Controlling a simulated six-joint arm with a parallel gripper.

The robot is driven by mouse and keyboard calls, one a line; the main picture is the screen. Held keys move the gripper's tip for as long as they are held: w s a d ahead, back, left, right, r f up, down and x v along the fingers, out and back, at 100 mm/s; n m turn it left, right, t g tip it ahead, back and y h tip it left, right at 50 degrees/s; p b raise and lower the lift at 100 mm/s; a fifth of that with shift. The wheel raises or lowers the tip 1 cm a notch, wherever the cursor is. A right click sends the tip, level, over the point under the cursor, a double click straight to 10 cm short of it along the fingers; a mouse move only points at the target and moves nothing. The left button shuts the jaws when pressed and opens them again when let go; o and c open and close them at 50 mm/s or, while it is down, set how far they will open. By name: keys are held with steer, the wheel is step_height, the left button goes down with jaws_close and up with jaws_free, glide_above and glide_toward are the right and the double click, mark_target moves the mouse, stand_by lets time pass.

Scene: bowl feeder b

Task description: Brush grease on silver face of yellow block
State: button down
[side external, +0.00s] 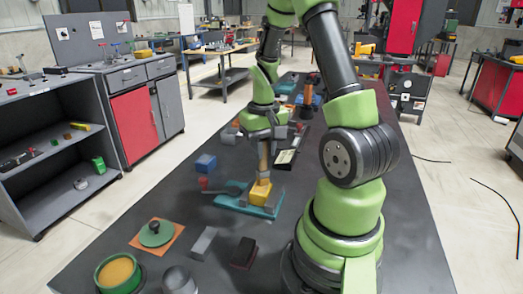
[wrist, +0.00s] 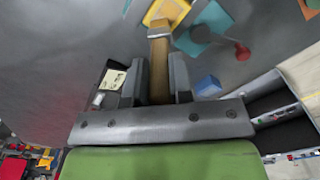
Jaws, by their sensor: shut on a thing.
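My gripper (side external: 264,143) is shut on a brush with a brown wooden handle (side external: 263,157). The brush points down over the yellow block (side external: 260,190), which sits on a teal base (side external: 232,205). In the wrist view, my gripper (wrist: 158,82) has a finger on each side of the brush (wrist: 159,68). The brush's pale end overlaps the yellow block (wrist: 165,10); I cannot tell if it touches. The silver face is not clearly visible. A green pot (side external: 104,284) of yellow-orange grease (side external: 116,271) stands at the front left of the table.
A grey clamp arm with a red knob (side external: 203,182) lies by the base. A blue box (side external: 205,163) stands behind it. A green lid (side external: 156,233) rests on an orange mat (side external: 172,243). A grey block (side external: 203,243), a dark block (side external: 243,252) and a grey cylinder (side external: 178,281) stand nearer the front.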

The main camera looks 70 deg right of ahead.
steer(key=shift+d, duration=0.85)
step_height(320, 180, up, 8)
steer(key=shift+a, duration=0.1)
stand_by(0.7)
steer(key=w+a+f+n, duration=0.1)
steer(key=w+a+n, duration=0.3)
steer(key=a, duration=0.5)
steer(key=w+a+f+n, duration=0.2)
steer(key=w+a+n, duration=0.2)
steer(key=a, duration=0.6)
steer(key=shift+w+a+n, duration=0.15)
steer(key=shift+w+n, duration=0.2)
steer(key=shift+n, duration=0.15)
